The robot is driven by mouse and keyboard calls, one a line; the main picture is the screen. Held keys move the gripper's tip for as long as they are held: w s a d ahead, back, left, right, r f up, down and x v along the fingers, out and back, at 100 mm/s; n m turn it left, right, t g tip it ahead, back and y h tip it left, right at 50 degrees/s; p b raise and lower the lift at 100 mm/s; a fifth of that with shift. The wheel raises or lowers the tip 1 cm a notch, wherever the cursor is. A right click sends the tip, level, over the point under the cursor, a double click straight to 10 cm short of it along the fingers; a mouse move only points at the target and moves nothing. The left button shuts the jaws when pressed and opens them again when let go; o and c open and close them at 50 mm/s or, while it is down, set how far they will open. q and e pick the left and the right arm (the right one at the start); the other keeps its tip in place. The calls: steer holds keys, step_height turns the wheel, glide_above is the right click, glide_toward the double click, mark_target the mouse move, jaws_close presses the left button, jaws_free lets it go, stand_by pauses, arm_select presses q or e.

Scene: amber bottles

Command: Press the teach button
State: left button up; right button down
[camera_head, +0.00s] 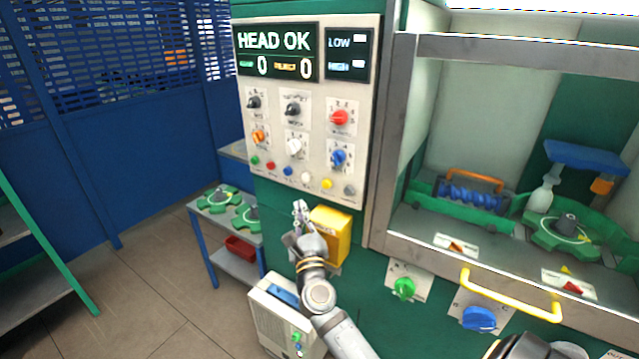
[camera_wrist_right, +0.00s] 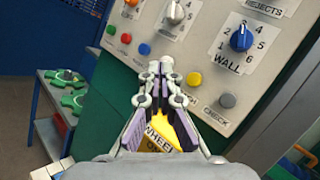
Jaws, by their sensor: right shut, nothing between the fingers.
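A row of small round buttons runs along the lower edge of the control panel (camera_head: 318,150): green, red, blue, white, yellow and grey. The yellow button (camera_head: 327,183) also shows in the right wrist view (camera_wrist_right: 194,79); a partly hidden label ending in "CH" is below it. The grey button (camera_wrist_right: 227,100) is labelled CHECK. My right gripper (camera_head: 299,207) is shut and empty, below the button row. In the right wrist view its fingertips (camera_wrist_right: 160,66) cover the white button's place, left of the yellow one. I cannot tell its gap to the panel. My left gripper is not in view.
A yellow box (camera_head: 333,232) marked WHEEL sits below the panel, close beside my right gripper. Knobs, including a blue one (camera_wrist_right: 241,38), stick out above the buttons. A steel-framed cabinet (camera_head: 378,130) stands right; a side table (camera_head: 205,207) with green parts stands left.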

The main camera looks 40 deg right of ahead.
mark_target(327, 184)
steer(key=shift+r, duration=0.15)
steer(key=w+d, duration=0.3)
steer(key=d, duration=0.5)
steer(key=shift+w, duration=0.15)
steer(key=shift+d, duration=0.1)
stand_by(1.5)
steer(key=shift+w+d, duration=0.2)
steer(key=shift+d, duration=0.2)
steer(key=shift+w+d, duration=0.15)
steer(key=shift+d, duration=0.25)
stand_by(0.6)
steer(key=shift+a, duration=0.1)
steer(key=shift+s+a, duration=0.35)
steer(key=shift+a, duration=0.4)
